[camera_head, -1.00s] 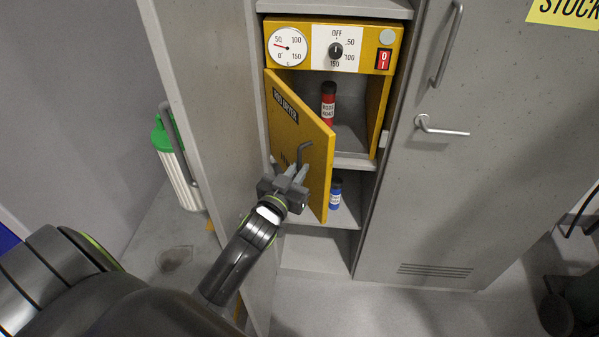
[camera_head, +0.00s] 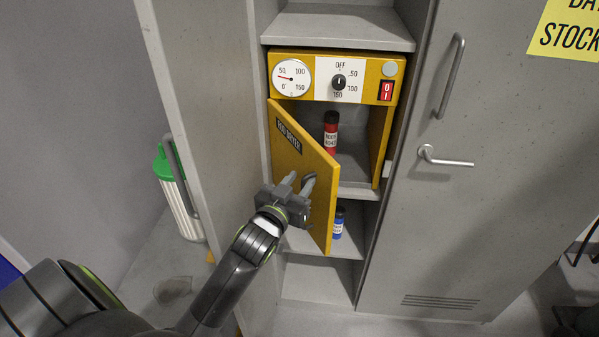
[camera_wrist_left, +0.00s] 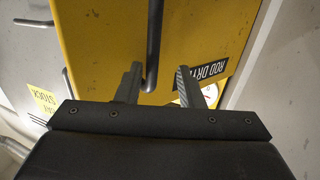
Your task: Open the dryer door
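The yellow dryer door (camera_head: 297,165), labelled "ROD DRYER", stands partly open. It is hinged at its left edge and its right edge swings out toward me. My left gripper (camera_head: 300,182) is in front of the lower part of the door. In the left wrist view, the door (camera_wrist_left: 105,45) carries a dark bar handle (camera_wrist_left: 153,45). The fingers of my left gripper (camera_wrist_left: 160,88) are apart, and the handle's end shows between them, closer to the left finger. I cannot tell whether they touch. In the head view the gripper mostly covers the handle. My right gripper is not in view.
The dryer's control panel (camera_head: 338,80) is above the opening. A red bottle (camera_head: 331,135) stands inside; a blue bottle (camera_head: 338,222) is on the shelf below. An open grey cabinet door (camera_head: 212,120) is at left; a closed locker door (camera_head: 480,180) is at right.

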